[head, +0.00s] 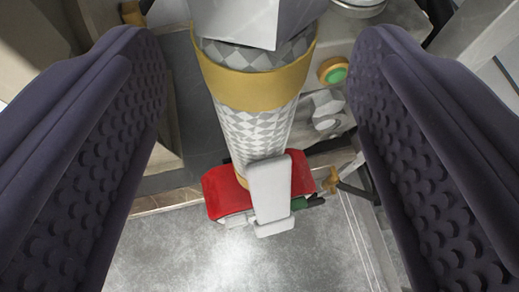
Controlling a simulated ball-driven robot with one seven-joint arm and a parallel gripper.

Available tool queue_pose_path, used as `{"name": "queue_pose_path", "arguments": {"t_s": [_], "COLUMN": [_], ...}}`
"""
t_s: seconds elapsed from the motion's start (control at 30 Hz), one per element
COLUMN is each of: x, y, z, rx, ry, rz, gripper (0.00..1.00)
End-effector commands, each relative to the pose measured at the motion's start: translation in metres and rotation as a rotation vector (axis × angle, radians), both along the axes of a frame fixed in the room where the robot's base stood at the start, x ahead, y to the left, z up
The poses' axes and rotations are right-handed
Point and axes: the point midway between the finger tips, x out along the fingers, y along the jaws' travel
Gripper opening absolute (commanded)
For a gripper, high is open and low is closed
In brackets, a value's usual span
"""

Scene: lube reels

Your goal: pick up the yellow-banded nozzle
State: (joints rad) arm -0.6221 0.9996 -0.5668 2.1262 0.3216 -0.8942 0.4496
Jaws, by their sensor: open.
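The yellow-banded nozzle (257,126) is in the upper middle of the head view. It has a knurled, checkered grey body, a wide yellow band (254,85) near its upper end, and a light grey lever (268,188) at its lower end. My gripper (260,140) is open, with one dark, studded finger on each side of the nozzle. There is a visible gap between the nozzle and each finger in the picture. Neither finger is seen touching it. The top end of the nozzle is cut off by the picture's upper edge.
A red part (223,192) shows behind the nozzle's lower end. A green button in a yellow ring (334,71) and a grey fitting (322,108) are close to its right. Grey floor (180,255) shows below. A metal frame stands behind.

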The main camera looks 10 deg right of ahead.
Motion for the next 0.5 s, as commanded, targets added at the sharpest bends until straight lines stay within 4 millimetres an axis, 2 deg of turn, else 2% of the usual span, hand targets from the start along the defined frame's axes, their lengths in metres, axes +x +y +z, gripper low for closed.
{"name": "queue_pose_path", "arguments": {"t_s": [0.13, 0.4, 0.43, 0.5], "x": [0.019, 0.024, 0.023, 0.023], "y": [-0.004, -0.005, -0.005, -0.005], "z": [-0.01, -0.01, -0.01, -0.01], "rx": [-0.002, 0.0, 0.0, 0.0], "ry": [-0.001, 0.001, 0.001, 0.001], "rz": [0.002, 0.001, 0.001, 0.001], "gripper": [0.67, 0.67, 0.62, 0.46]}}
